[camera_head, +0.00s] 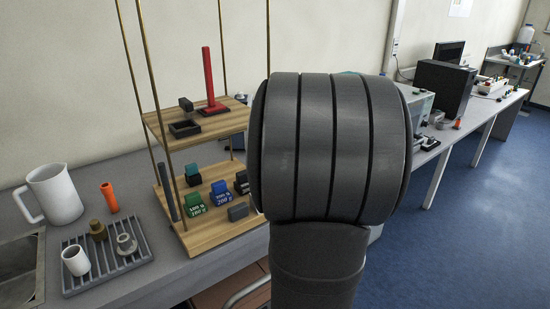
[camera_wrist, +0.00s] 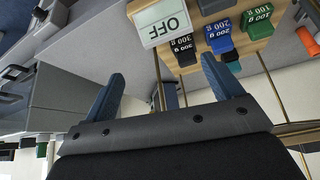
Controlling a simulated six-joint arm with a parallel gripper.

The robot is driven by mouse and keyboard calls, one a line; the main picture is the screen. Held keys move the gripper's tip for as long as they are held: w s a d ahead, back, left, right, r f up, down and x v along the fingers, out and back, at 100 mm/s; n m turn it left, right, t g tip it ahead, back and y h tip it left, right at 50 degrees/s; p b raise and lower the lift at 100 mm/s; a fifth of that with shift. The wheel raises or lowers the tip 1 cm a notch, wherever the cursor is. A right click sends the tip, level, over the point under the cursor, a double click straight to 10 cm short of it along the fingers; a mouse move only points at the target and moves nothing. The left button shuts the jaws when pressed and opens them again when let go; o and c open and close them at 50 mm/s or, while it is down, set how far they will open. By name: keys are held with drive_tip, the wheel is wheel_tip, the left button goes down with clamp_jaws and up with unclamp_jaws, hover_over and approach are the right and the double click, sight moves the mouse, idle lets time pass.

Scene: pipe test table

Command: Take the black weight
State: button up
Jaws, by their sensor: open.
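The black weight (camera_wrist: 182,48) with white lettering stands on the lower wooden shelf in the wrist view, which shows the scene upside down. In the head view the black weight (camera_head: 241,182) is partly hidden by my arm. A blue weight (camera_wrist: 219,37) and a green weight (camera_wrist: 256,22) stand in a row beside it. My gripper (camera_wrist: 162,70) is open and empty, its two blue fingers spread wide. The black weight lies beyond the fingertips, between them in the picture and apart from them. My arm hides the gripper in the head view.
A box marked OFF (camera_wrist: 160,22) is close beside the black weight. Brass rods (camera_head: 152,95) hold the shelves. The upper shelf (camera_head: 225,122) carries a red post (camera_head: 209,80) and a black holder (camera_head: 185,127). A rack (camera_head: 106,262) and a white jug (camera_head: 55,193) stand left.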

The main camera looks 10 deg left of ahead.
drive_tip(key=w+a+n, duration=0.4)
drive_tip(key=w+a, duration=0.1)
drive_tip(key=a, duration=0.4)
drive_tip(key=shift+w+a+r+x, duration=0.1)
drive_tip(key=shift+a+x, duration=0.1)
drive_tip(key=shift+x, duration=2.65)
drive_tip(key=shift+w+a+r+x, duration=0.15)
drive_tip(key=shift+x, duration=2.65)
drive_tip(key=shift+w+a+r+x, duration=0.1)
drive_tip(key=shift+a+x, duration=0.1)
drive_tip(key=shift+x, duration=2.65)
drive_tip(key=c, duration=1.3)
drive_tip(key=shift+o, duration=0.2)
drive_tip(key=shift+r, duration=0.1)
